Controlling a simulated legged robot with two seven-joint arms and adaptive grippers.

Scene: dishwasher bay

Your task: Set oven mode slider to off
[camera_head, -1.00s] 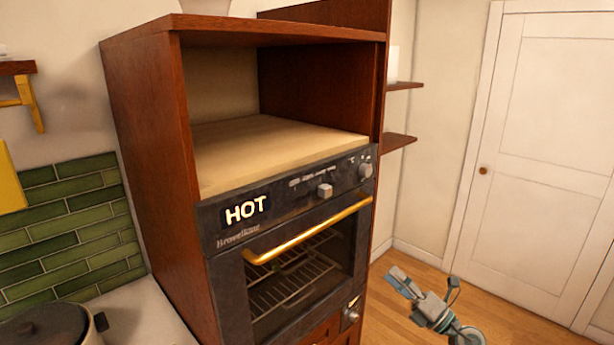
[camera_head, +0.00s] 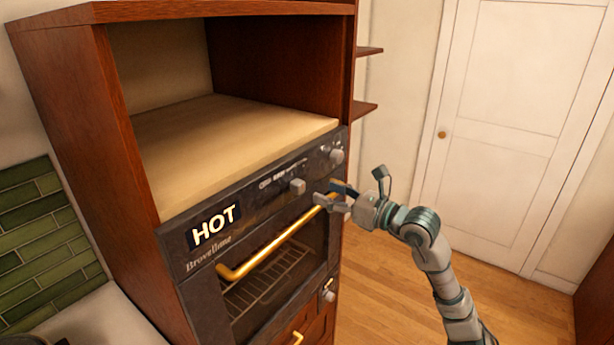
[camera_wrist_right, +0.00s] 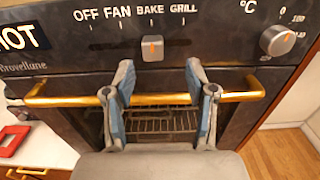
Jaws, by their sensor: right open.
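The oven mode slider is a small grey square knob (camera_wrist_right: 152,48) on the dark control panel, under the word BAKE in the right wrist view. The OFF label (camera_wrist_right: 87,14) is at the left end of its row, with FAN between and GRILL to the right. In the head view the slider (camera_head: 297,186) is left of my right gripper (camera_head: 328,197). The gripper (camera_wrist_right: 159,68) is open and empty. Its fingers are spread to either side below the slider, overlapping the oven handle in the wrist view. I cannot tell whether they touch it. My left gripper is not in view.
A gold handle bar (camera_wrist_right: 65,101) runs across the oven door below the panel. A round temperature knob (camera_wrist_right: 277,40) is right of the slider. A lit HOT display (camera_head: 213,226) is at the panel's left. Open floor (camera_head: 390,290) lies to the right.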

